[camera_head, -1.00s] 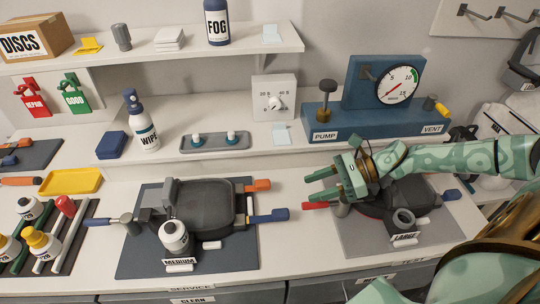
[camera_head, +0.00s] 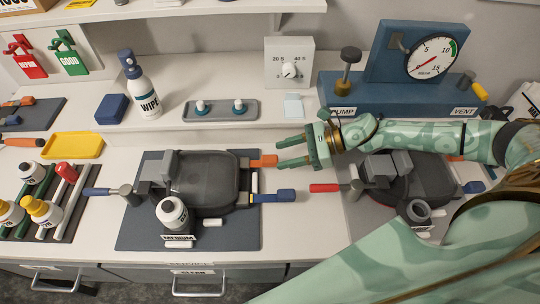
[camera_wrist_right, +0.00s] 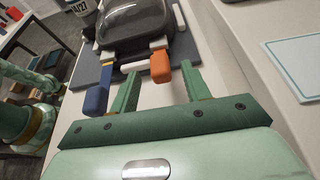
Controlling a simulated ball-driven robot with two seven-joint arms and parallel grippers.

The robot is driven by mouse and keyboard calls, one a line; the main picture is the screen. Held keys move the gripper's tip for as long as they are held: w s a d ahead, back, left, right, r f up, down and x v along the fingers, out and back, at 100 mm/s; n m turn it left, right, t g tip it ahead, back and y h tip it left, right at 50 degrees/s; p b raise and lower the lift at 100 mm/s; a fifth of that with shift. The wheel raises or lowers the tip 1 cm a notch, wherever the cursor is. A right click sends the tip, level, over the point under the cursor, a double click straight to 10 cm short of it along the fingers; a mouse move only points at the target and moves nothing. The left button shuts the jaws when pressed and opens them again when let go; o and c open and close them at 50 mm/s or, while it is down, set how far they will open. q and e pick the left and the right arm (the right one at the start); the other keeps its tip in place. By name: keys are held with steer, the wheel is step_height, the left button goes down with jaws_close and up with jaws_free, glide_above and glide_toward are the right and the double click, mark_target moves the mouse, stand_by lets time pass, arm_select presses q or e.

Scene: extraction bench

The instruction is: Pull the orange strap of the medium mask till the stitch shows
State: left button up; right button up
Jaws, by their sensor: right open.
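The medium mask (camera_head: 205,178) lies dark and flat on its grey mat (camera_head: 135,222), labelled MEDIUM, in the head view. Its orange strap end (camera_head: 264,161) sticks out at the right side. My right gripper (camera_head: 278,153) is open just right of the strap end, fingers pointing left. The blue strap end (camera_wrist_right: 97,97) is outside the left finger. No stitch can be made out. My left gripper is not in view.
The large mask (camera_head: 425,178) lies on a mat at the right, beneath my right arm. The blue pump base (camera_head: 400,95) stands behind.

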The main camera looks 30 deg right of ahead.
mark_target(272, 157)
steer(key=x, duration=0.4)
steer(key=shift+a, duration=0.15)
steer(key=shift+w+a+f, duration=0.1)
steer(key=shift+a+f, duration=0.1)
steer(key=shift+a, duration=0.1)
jaws_close()
steer(key=shift+s+d+f+b, duration=0.1)
steer(key=shift+s+d+b, duration=0.3)
steer(key=shift+d, duration=0.35)
steer(key=shift+s+d+f+b, duration=0.1)
steer(key=shift+s+d+b, duration=0.25)
steer(key=shift+d, duration=0.35)
steer(key=shift+d+r, duration=0.15)
steer(key=shift+d, duration=0.05)
steer(key=shift+r, duration=0.1)
jaws_free()
